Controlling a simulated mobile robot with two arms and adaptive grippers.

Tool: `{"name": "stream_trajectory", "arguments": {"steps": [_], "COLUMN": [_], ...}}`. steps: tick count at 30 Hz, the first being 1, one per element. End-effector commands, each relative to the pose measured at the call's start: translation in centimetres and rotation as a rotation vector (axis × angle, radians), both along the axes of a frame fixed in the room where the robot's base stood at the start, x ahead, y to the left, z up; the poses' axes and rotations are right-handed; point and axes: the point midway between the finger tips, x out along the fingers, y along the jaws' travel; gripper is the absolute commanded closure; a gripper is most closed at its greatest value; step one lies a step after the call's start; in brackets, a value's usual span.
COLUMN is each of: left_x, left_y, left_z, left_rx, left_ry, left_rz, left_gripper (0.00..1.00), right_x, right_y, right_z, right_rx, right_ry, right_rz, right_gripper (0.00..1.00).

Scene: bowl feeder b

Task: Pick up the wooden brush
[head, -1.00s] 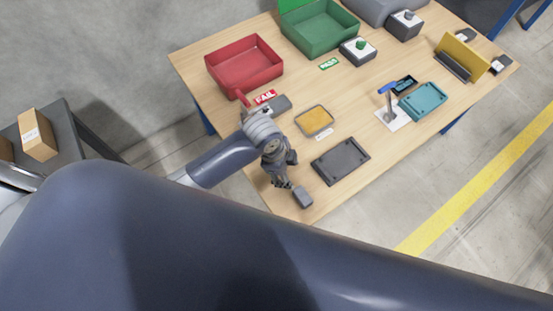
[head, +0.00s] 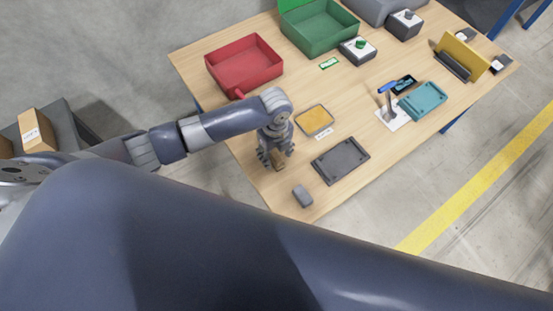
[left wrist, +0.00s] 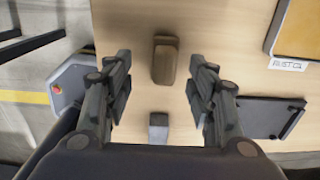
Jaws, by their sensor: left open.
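The wooden brush (left wrist: 164,60) is a brown block lying on the light wood table (left wrist: 226,30). In the left wrist view it lies upright in the picture, centred between my open fingers, with no finger seen touching it. In the head view a small brown part of the brush (head: 279,162) shows just under my left gripper (head: 277,156). The left gripper is open and empty, pointing down over the brush. The gripper hides most of the brush in the head view. My right gripper is not in view.
A small grey block (head: 302,195) lies near the table's front corner. A dark tray (head: 340,161) and an orange-filled shallow tray (head: 314,120) lie right of the gripper. A red bin (head: 244,67) and a green bin (head: 320,30) stand farther back.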

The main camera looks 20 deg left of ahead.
Motion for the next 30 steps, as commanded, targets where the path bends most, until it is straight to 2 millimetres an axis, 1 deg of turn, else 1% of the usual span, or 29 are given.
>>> {"name": "stream_trajectory", "arguments": {"steps": [2, 12, 15, 21, 22, 28, 30], "left_x": [0.0, 0.6, 0.6, 0.6, 0.6, 0.6, 0.6], "left_y": [0.0, -0.2, -0.2, -0.2, -0.2, -0.2, -0.1], "left_z": [-0.6, -4.6, -5.1, -5.1, -5.1, -5.1, -5.1], "left_rx": [0.001, 0.001, 0.001, 0.001, 0.001, 0.001, 0.001], "left_ry": [0.002, 0.001, 0.000, -0.001, -0.001, -0.001, -0.001], "left_rz": [0.001, 0.001, 0.001, 0.001, 0.001, 0.001, 0.001], "left_gripper": [0.48, 0.48, 0.48, 0.48, 0.51, 0.96, 0.97], "right_x": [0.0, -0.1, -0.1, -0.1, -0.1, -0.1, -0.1], "right_y": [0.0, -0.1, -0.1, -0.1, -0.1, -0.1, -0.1], "right_z": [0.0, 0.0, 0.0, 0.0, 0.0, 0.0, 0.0], "right_rx": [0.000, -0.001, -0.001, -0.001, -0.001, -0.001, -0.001], "right_ry": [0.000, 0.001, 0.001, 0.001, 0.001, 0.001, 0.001], "right_rz": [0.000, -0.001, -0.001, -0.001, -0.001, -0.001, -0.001], "right_gripper": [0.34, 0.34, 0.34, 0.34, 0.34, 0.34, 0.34]}}
